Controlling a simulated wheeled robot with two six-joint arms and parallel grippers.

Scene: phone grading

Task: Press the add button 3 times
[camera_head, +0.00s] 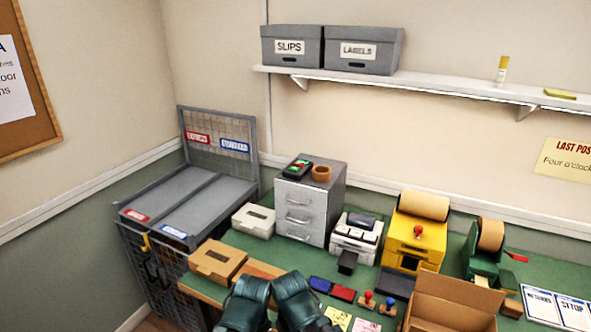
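I cannot make out a button marked add. A small dark device with green and red parts (297,168) lies on the grey drawer cabinet (302,225). A white machine with a dark top (357,235) stands on the green table to the right of the cabinet. A yellow machine with a red knob (414,234) stands further right. My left gripper (248,298) and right gripper (293,296) are side by side at the bottom centre, low over the near table edge, apart from these machines. Their fingertips are not clearly visible.
A brown box (218,261), a white box (254,220), red and blue pads (332,290) and stamps (377,300) are around my grippers. An open carton (455,302) stands at right, near a green tape dispenser (484,250).

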